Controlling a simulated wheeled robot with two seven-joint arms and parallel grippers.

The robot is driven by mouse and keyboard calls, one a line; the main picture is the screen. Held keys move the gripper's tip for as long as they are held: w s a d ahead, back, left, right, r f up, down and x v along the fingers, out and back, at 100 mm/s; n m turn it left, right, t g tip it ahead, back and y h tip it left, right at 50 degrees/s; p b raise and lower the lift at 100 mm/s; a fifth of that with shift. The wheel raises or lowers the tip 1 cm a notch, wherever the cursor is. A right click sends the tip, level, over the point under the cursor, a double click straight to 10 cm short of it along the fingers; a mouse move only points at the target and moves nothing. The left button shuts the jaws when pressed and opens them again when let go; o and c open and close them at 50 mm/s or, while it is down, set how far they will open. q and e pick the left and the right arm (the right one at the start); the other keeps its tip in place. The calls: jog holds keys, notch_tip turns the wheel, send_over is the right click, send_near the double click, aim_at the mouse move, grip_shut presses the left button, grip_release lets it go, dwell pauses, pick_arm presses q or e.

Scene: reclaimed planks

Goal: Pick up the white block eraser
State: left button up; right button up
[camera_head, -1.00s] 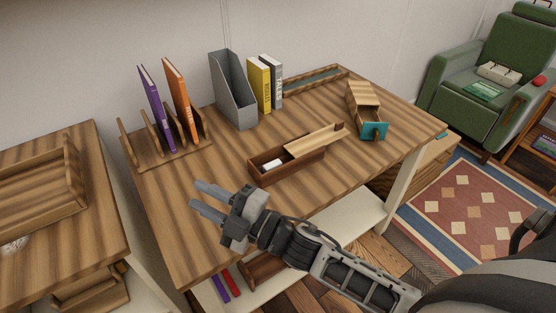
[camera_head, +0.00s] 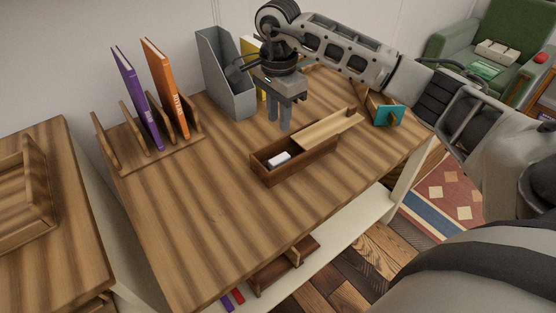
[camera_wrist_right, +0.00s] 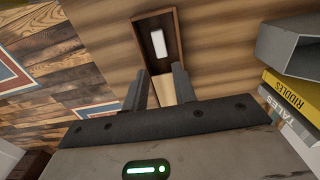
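The white block eraser (camera_head: 279,159) lies inside a narrow wooden box (camera_head: 296,170) on the desk. The box's lid (camera_head: 318,130) is slid partly off to the right, so the eraser's end of the box is uncovered. In the right wrist view the eraser (camera_wrist_right: 158,43) shows inside the box (camera_wrist_right: 171,21), beyond the fingertips. My right gripper (camera_head: 279,127) points down above the desk, just behind the box in the head view. Its fingers are apart with nothing between them, as the right wrist view also shows (camera_wrist_right: 160,70). My left gripper is out of view.
A rack (camera_head: 158,148) with a purple book (camera_head: 137,97) and an orange book (camera_head: 166,88) stands at the left. A grey file holder (camera_head: 222,80) stands close behind the gripper. A teal-ended wooden object (camera_head: 390,116) sits at the right. The desk's front left is clear.

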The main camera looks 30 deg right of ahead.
send_over(279, 158)
notch_tip(279, 158, down, 7)
jog(key=shift+a+r, duration=0.1)
jog(key=shift+f+p, duration=0.45)
jog(key=shift+f, duration=2.25)
grip_shut()
